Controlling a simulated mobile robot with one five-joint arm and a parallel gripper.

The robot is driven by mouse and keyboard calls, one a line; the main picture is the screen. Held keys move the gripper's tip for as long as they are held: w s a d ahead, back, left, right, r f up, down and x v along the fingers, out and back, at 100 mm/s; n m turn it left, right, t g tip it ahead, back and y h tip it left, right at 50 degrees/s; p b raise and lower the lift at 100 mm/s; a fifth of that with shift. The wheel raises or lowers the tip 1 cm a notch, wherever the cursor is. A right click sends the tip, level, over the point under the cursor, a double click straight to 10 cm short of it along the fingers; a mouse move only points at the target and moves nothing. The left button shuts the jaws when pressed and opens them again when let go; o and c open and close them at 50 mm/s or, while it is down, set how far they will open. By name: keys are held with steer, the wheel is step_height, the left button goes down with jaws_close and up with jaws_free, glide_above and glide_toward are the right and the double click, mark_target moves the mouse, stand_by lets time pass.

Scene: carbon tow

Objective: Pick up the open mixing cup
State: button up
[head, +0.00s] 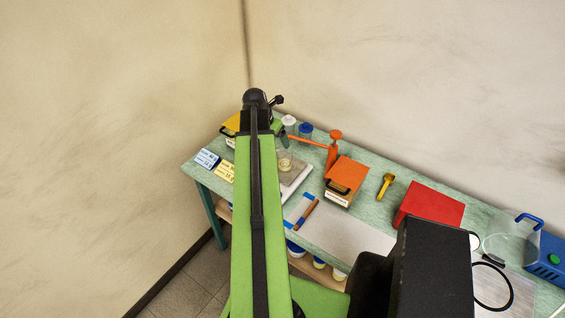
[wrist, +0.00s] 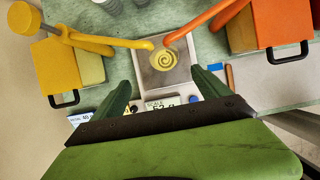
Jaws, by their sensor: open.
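The open mixing cup (wrist: 164,59) shows from above as a small pale cup with a yellow spiral inside. It stands on the square plate of a scale (wrist: 178,76), and it also shows in the head view (head: 285,164), partly beside my arm. My gripper (wrist: 162,80) is open and empty. Its two dark green fingers are spread to the left and right on the near side of the cup, not touching it. The scale's display (wrist: 162,104) is partly hidden by my gripper. In the head view my arm hides most of the gripper.
A yellow pump spout (wrist: 120,42) and an orange pump spout (wrist: 195,22) reach towards the cup from both sides. They come from a yellow container (wrist: 88,68) and an orange container (wrist: 285,22). White (head: 289,121) and blue (head: 305,130) jars stand behind. A red box (head: 432,203) is farther right.

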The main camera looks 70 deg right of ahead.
steer(key=b, duration=1)
glide_toward(286, 156)
steer(key=f, duration=0.3)
steer(key=shift+a, duration=0.35)
steer(key=shift+s+d+f, duration=0.1)
steer(key=shift+d, duration=0.1)
steer(key=b+x, duration=0.5)
steer(key=shift+s+d+f, duration=0.1)
steer(key=shift+s+d, duration=0.1)
steer(key=shift+s, duration=0.2)
steer(key=c, duration=1.6)
steer(key=shift+c, duration=0.2)
steer(key=shift+r+p, duration=0.3)
